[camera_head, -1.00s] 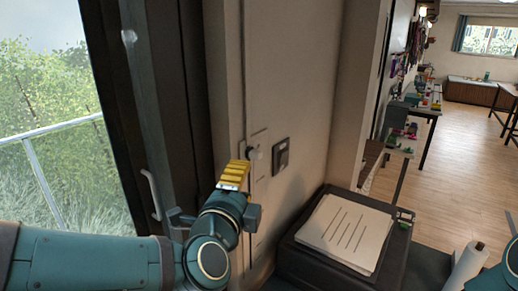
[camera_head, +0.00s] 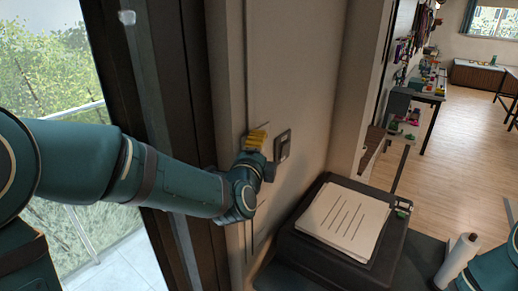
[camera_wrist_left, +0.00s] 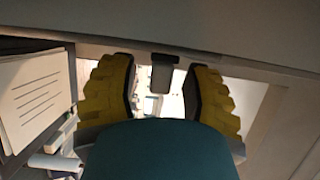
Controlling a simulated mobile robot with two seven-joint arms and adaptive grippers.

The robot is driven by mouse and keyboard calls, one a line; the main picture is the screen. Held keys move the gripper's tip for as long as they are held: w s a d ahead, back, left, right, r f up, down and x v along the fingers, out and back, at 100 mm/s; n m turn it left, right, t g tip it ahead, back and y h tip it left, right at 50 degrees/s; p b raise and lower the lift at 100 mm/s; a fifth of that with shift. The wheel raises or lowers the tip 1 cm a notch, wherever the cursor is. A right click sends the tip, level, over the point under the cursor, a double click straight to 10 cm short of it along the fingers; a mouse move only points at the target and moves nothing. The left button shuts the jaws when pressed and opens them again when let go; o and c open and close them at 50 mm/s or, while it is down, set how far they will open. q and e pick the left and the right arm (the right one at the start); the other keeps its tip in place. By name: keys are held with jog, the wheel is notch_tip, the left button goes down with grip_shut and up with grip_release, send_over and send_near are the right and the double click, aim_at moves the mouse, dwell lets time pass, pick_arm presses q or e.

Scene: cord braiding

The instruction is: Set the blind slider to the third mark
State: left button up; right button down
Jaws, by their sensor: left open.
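The blind slider's thin upright track (camera_head: 245,70) runs down the pale wall beside the dark window frame. A short dark mark (camera_head: 262,123) shows on the wall just above my left gripper (camera_head: 257,139). The gripper's yellow fingers are at the wall and hide the slider knob in the head view. In the left wrist view the left gripper (camera_wrist_left: 160,95) is open, with a small dark grey block (camera_wrist_left: 163,73) between its fingers, apart from both. It looks like the slider knob, but I cannot tell for sure. My right gripper is out of view.
A dark switch plate (camera_head: 282,147) is on the wall just right of the gripper. A black box (camera_head: 385,257) with lined white sheets (camera_head: 343,222) stands below, and a white roll (camera_head: 456,261) is at the lower right. The window is at left.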

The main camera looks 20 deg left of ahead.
pick_arm(q)
jog(key=shift+w, duration=0.1)
grip_shut()
dwell(0.3)
